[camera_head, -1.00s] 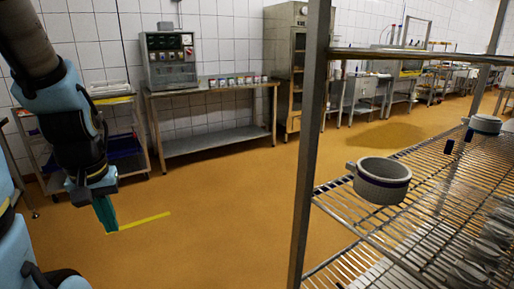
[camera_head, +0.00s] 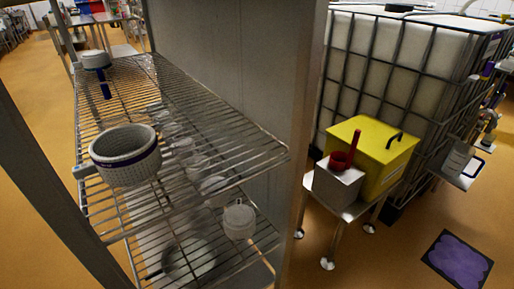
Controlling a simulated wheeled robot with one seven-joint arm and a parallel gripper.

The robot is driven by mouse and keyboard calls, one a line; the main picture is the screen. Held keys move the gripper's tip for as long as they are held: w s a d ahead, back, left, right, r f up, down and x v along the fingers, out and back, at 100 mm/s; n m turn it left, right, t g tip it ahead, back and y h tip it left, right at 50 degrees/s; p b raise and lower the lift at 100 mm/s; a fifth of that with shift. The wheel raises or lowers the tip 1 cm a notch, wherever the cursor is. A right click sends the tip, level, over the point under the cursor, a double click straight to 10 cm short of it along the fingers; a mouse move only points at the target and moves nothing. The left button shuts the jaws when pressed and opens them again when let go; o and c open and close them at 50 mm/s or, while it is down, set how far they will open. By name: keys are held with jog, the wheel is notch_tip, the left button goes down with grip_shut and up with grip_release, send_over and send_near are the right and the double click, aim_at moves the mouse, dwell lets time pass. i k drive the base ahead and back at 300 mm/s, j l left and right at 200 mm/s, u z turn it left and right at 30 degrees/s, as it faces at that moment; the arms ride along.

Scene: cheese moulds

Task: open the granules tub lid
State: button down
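A yellow tub (camera_head: 385,178) with a flat yellow lid (camera_head: 362,142) stands on a small steel stand at the right of the head view. It looks like the granules tub, but I cannot read a label. The lid lies shut on top, with a black handle (camera_head: 395,140) near its right side. The inside of the tub is hidden. My gripper is not in this view.
A grey box (camera_head: 336,188) with a red scoop (camera_head: 343,158) stands directly in front of the tub. A caged white tank (camera_head: 400,60) is behind. A wire rack (camera_head: 215,130) with moulds fills the left. A purple mat (camera_head: 458,262) lies on open floor at right.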

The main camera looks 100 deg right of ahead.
aim_at(382, 142)
jog(key=i+z, duration=0.1)
jog(key=z, duration=3.9)
jog(key=i+l+u, duration=0.15)
jog(key=u, duration=0.35)
jog(key=l+u, duration=0.2)
jog(key=u, duration=0.25)
jog(key=i+l+u, duration=0.15)
jog(key=u, duration=0.35)
jog(key=l+u, duration=0.35)
jog(key=l, duration=0.95)
jog(key=l+u, duration=0.3)
jog(key=l, duration=1.35)
jog(key=k+l, duration=0.1)
jog(key=l, duration=0.2)
